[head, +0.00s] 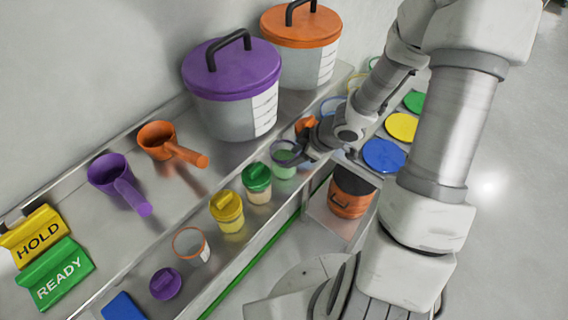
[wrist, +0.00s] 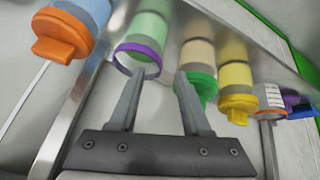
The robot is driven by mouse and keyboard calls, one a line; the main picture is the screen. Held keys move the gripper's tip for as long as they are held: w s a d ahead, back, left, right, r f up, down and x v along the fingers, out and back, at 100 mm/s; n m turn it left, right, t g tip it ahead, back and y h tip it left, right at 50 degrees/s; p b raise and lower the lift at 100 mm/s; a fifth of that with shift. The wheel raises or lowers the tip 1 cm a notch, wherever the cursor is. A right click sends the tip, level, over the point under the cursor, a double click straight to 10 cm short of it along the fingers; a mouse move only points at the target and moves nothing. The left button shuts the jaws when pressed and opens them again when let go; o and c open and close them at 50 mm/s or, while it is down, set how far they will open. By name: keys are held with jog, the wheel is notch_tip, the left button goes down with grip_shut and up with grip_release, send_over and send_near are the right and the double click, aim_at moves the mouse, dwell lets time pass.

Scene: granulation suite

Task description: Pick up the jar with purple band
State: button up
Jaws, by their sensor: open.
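The jar with purple band (head: 285,170) stands on the steel shelf, at the right end of the near row in the head view. It has no lid on and has pale green contents. In the wrist view the jar (wrist: 146,35) is just past the fingertips, with its purple band (wrist: 136,62) toward me. My gripper (head: 284,153) is at the jar's upper part in the head view. In the wrist view my gripper (wrist: 158,80) is open and empty, and the jar lies ahead, nearer the left finger. Whether a finger touches it I cannot tell.
A green-lidded jar (head: 257,178) stands close by, then a yellow-lidded jar (head: 227,208) and an open jar with orange band (head: 191,246). An orange-lidded jar (wrist: 62,38) is on the other side. Purple (head: 231,72) and orange (head: 302,27) lidded tubs stand behind.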

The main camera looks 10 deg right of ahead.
aim_at(284, 162)
jog(key=shift+b+x, duration=1.8)
jog(key=shift+x, duration=1.8)
grip_shut()
jog(key=shift+r, duration=0.1)
